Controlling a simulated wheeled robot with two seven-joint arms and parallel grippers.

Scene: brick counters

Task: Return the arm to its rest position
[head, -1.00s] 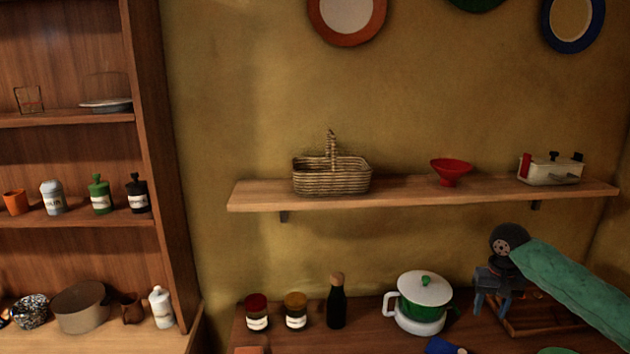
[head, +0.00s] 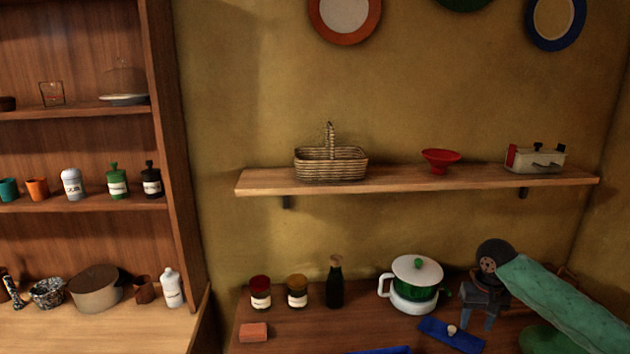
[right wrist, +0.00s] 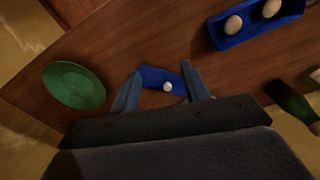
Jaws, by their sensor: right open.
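My right arm with its green sleeve comes in from the right in the head view. My right gripper (head: 478,316) points down above the right part of the lower counter. It is open, and no object shows between its fingers. In the right wrist view my right gripper (right wrist: 161,71) has its two fingers apart. Beyond them lies a small blue mat (right wrist: 155,75) with a small white object (right wrist: 167,87) on it. In the head view the blue mat (head: 447,336) lies to the left of the gripper. My left gripper is not in view.
A white-lidded green pot (head: 416,280), a dark bottle (head: 335,285) and two jars stand on the counter. A blue tray (right wrist: 262,38) holds pale eggs. A green plate (right wrist: 74,85) is at left in the wrist view. A wall shelf (head: 420,181) runs above.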

